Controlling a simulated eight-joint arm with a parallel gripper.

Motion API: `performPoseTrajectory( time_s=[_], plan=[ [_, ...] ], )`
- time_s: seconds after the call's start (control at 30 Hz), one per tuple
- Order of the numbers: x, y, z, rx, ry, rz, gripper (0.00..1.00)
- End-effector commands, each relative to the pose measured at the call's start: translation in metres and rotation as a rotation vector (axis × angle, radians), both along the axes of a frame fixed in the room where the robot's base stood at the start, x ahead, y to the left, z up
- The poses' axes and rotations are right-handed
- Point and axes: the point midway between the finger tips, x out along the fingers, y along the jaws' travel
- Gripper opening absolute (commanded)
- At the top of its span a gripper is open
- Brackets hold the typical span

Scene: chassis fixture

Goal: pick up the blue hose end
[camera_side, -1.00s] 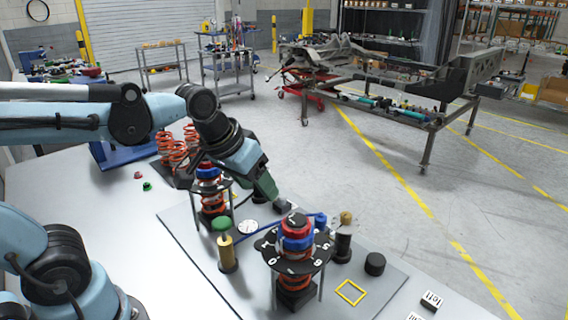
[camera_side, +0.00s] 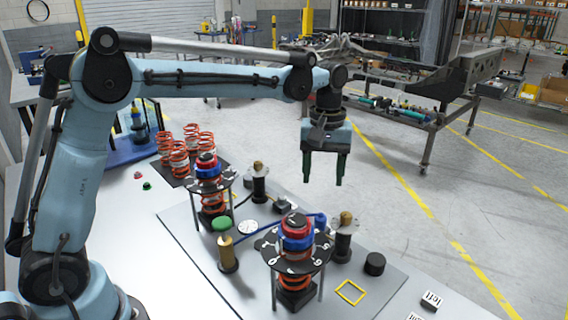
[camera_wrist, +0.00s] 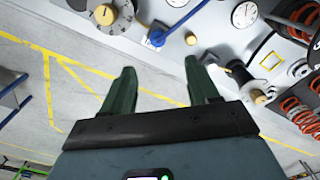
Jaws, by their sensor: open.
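The blue hose (camera_side: 275,228) lies across the grey plate between the two spring stands. Its blue end (camera_side: 320,219) is beside a dark post with a tan top (camera_side: 346,219). In the wrist view the blue hose end (camera_wrist: 155,41) shows just beyond the fingertips. My gripper (camera_side: 323,182) is open and empty, fingers pointing down, raised well above the plate near its far edge. It is apart from the hose. Its two green fingers also show spread in the wrist view (camera_wrist: 160,68).
The near spring stand (camera_side: 296,262) and the far spring stand (camera_side: 209,185) rise from the plate (camera_side: 385,290).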

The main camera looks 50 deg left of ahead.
Motion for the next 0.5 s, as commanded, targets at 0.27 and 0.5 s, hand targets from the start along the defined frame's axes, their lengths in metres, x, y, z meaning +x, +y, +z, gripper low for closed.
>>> performPoseTrajectory(
  time_s=[0.27, 0.5],
  plan=[
    [0.000, 0.000, -0.042, 0.000, 0.000, -0.001, 0.60],
    [0.000, 0.000, -0.064, 0.000, -0.001, -0.001, 0.60]
  ],
)
